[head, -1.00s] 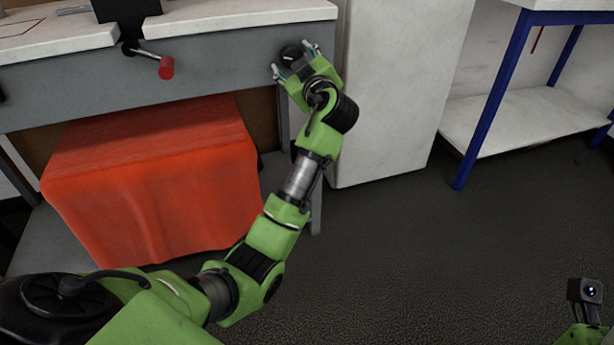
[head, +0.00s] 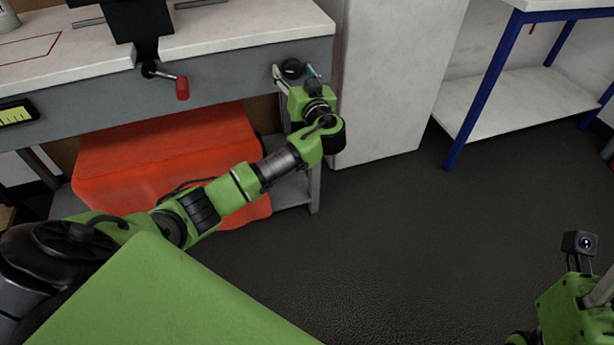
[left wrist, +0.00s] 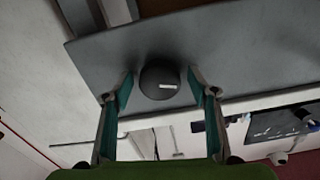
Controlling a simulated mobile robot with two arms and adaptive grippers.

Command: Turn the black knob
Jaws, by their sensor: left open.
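The black knob (head: 292,68) is on the grey front panel of the workbench, near its right end. In the left wrist view the round knob (left wrist: 160,81) shows a white mark pointing right. My left gripper (head: 293,71) is open at the knob, with one finger on each side. In the left wrist view the fingers of my left gripper (left wrist: 161,90) flank the knob with gaps showing on both sides. My right gripper does not show; only part of my right arm is at the lower right of the head view.
A crank with a red handle (head: 182,88) sticks out of the bench front (head: 230,75) to the left. An orange-red covered box (head: 140,150) is under the bench. A white cabinet (head: 395,80) stands close on the right, then a blue-legged table (head: 487,90). The dark floor is clear.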

